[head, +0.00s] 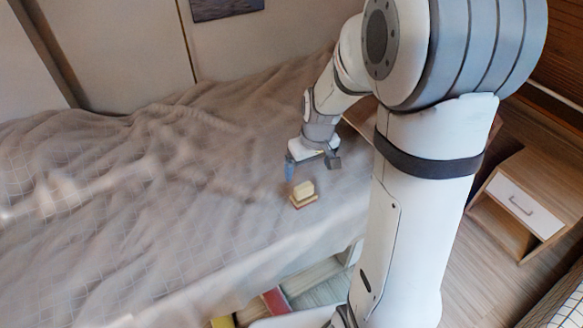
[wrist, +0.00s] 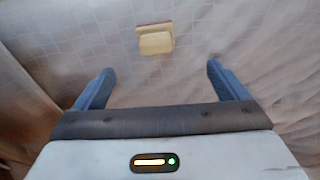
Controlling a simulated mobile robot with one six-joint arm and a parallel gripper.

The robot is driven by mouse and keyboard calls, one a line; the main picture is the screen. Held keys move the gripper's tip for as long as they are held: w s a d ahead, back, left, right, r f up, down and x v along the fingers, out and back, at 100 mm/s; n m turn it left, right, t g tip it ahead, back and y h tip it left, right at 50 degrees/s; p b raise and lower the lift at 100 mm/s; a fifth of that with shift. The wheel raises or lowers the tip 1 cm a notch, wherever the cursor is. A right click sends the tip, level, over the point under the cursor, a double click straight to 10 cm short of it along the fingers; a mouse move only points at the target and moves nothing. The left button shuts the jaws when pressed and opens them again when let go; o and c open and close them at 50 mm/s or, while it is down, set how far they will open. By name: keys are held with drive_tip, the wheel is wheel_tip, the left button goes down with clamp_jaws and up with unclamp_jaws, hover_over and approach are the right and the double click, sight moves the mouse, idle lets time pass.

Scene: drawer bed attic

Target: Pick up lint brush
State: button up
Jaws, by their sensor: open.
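The likely lint brush (head: 304,193) is a small yellow block on a reddish-brown base, lying on the bed cover. In the wrist view the brush (wrist: 155,40) lies beyond the fingertips, between their lines and a little left of centre. My gripper (head: 310,168) is just above and behind it in the head view, apart from it. In the wrist view my gripper (wrist: 160,72) has its two blue fingers spread wide with nothing between them.
The bed (head: 110,215) has a rumpled grey-beige checked cover, clear around the brush. A wooden nightstand with a white drawer (head: 524,206) stands at the right. Red and yellow items (head: 276,300) sit low by the bed's front edge.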

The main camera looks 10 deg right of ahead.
sight(304, 186)
drive_tip(key=shift+n, duration=0.4)
drive_tip(key=w+f+b, duration=0.1)
drive_tip(key=f, duration=0.2)
drive_tip(key=w+f+b, duration=0.1)
drive_tip(key=f, duration=0.3)
drive_tip(key=w+f, duration=0.1)
drive_tip(key=f, duration=0.3)
drive_tip(key=shift+w+f+b, duration=0.1)
drive_tip(key=shift+w+b, duration=0.1)
drive_tip(key=shift+b, duration=0.2)
drive_tip(key=f, duration=0.1)
drive_tip(key=f+b, duration=0.1)
drive_tip(key=f, duration=0.3)
drive_tip(key=shift+w+f+b, duration=0.15)
drive_tip(key=shift+w+b, duration=0.15)
drive_tip(key=c, duration=1.1)
wheel_tip(304, 186, up, 10)
drive_tip(key=p, duration=0.2)
drive_tip(key=shift+p, duration=0.35)
